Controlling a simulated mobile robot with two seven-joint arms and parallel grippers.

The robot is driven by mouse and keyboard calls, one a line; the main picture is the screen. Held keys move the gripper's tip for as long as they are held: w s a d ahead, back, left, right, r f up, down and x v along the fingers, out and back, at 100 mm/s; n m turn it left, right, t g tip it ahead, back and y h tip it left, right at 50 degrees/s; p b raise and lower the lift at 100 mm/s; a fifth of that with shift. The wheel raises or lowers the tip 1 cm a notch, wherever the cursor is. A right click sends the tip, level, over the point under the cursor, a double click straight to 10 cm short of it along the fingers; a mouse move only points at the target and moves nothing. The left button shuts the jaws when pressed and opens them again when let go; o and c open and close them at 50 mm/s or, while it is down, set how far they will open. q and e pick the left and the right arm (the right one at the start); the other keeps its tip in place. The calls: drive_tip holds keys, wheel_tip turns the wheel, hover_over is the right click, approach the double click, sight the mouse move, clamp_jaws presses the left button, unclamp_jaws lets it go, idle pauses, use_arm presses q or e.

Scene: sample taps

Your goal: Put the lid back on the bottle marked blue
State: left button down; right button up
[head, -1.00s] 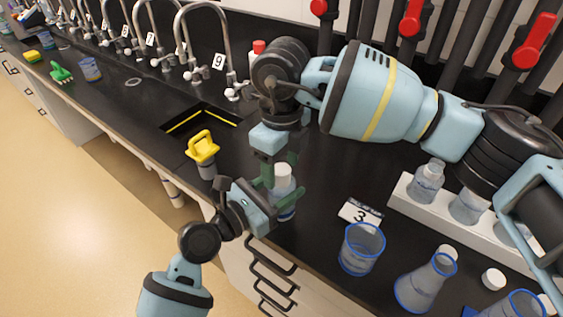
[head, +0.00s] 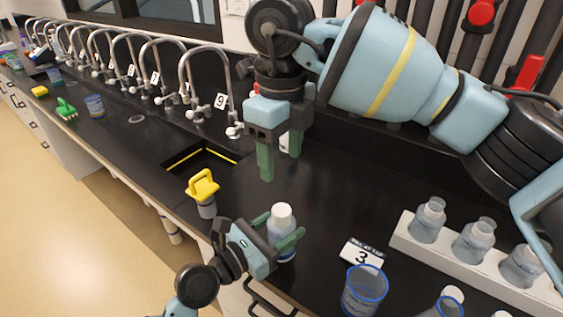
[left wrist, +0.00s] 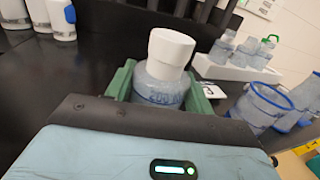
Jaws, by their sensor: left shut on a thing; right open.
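A clear bottle (head: 281,238) with bluish contents stands upright near the counter's front edge. A white lid (head: 282,212) sits on its neck; the lid (left wrist: 171,47) also shows in the left wrist view, above blurred marks on the bottle (left wrist: 160,90). I cannot read a name on it. My left gripper (head: 283,236) is shut around the bottle's body, with a green finger on each side. My right gripper (head: 279,158) is open, above and behind the lid, clear of it. Whether the lid is fully seated cannot be told.
A white rack (head: 405,243) with several open bottles stands at right. A blue-rimmed beaker (head: 364,292) and a card marked 3 (head: 363,255) are nearer. A yellow-handled tool (head: 203,188) stands by the sink (head: 200,160) at left. Something whitish shows behind my right fingers.

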sight(270, 235)
use_arm(q)
drive_tip(key=shift+c, duration=2.4)
unclamp_jaws()
drive_tip(key=shift+v, duration=3.95)
